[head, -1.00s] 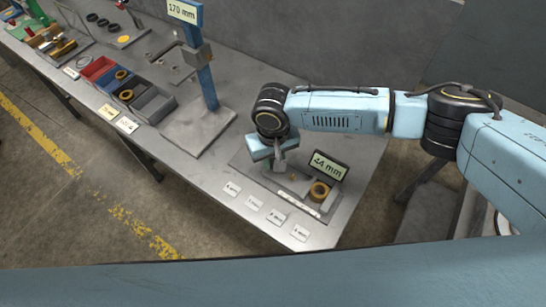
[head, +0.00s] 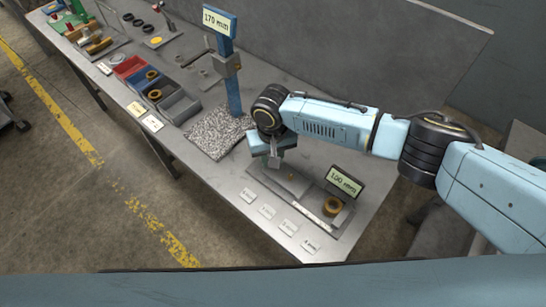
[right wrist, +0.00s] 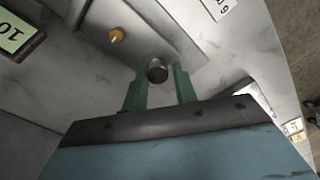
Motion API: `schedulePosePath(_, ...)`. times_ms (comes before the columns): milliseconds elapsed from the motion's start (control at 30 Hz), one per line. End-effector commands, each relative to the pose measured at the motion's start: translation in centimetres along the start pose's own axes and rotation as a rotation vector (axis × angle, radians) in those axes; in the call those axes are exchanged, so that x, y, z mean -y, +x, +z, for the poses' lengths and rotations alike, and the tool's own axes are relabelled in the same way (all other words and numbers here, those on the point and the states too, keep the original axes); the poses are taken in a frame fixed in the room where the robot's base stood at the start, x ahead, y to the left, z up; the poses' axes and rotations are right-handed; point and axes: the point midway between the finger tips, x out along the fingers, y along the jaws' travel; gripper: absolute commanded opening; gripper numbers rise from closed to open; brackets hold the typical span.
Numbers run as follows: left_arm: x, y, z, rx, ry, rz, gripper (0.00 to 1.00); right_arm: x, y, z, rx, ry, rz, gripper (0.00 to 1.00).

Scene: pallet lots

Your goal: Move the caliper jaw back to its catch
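The caliper (head: 312,212) lies flat near the table's right end; its display (head: 346,181) reads about 100 mm. A brass ring (head: 332,206) sits at the display end. My right gripper (head: 273,160) is at the caliper's far left end, mostly hiding the jaw there. In the right wrist view, its green fingers (right wrist: 160,87) stand on either side of a dark round knob (right wrist: 157,71) and appear closed on it; I take this to be the jaw's knob. A small brass pin (right wrist: 117,36) stands apart from the fingers. My left gripper is out of view.
Several white labels (head: 267,211) line the front edge. Red and grey bins (head: 176,108) are further left.

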Motion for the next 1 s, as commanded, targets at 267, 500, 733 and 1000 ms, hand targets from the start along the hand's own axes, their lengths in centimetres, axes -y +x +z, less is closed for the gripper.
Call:
schedulePosePath(267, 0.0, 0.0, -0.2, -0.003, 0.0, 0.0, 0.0, 0.0, 0.0, 0.1, 0.004, -0.001, 0.002, 0.45)
schedulePosePath(500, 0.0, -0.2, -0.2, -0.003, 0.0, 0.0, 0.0, -0.1, -0.8, 0.1, 0.005, -0.001, 0.002, 0.45)
schedulePosePath(733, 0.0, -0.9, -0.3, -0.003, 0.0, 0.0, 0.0, 0.0, -5.3, 0.0, 0.001, -0.002, 0.001, 0.45)
schedulePosePath(1000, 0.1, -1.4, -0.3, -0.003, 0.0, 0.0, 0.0, 0.0, -10.9, 0.0, 0.0, -0.002, 0.001, 0.45)
